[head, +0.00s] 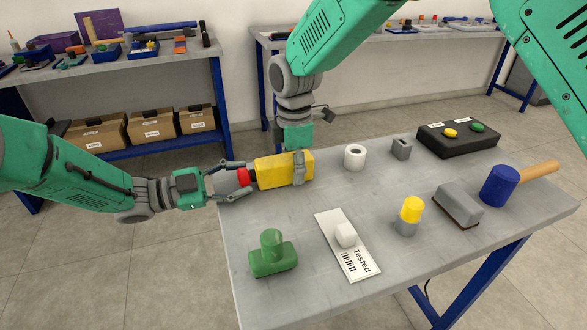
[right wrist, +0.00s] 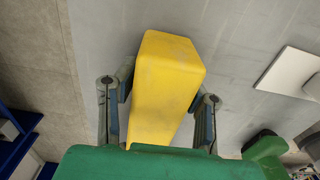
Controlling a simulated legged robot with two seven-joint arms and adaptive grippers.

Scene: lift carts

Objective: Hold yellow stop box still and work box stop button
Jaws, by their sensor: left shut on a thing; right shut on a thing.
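The yellow stop box (head: 273,172) lies on its side near the table's far-left edge, with its red stop button (head: 243,177) facing left. My right gripper (head: 300,166) reaches down from above and is shut on the box. In the right wrist view, its two fingers (right wrist: 163,100) press the yellow stop box (right wrist: 172,65) from both sides. My left gripper (head: 241,179) comes in from the left at button height and is shut on the red button, one finger on each side. The button is not seen in the right wrist view.
On the grey table (head: 300,215) are a green T-shaped piece (head: 272,257), a "Tested" card (head: 354,262), a white roll (head: 355,157), a yellow-topped cylinder (head: 411,212), a grey block (head: 459,204), a blue-headed mallet (head: 498,186) and a black button panel (head: 462,143).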

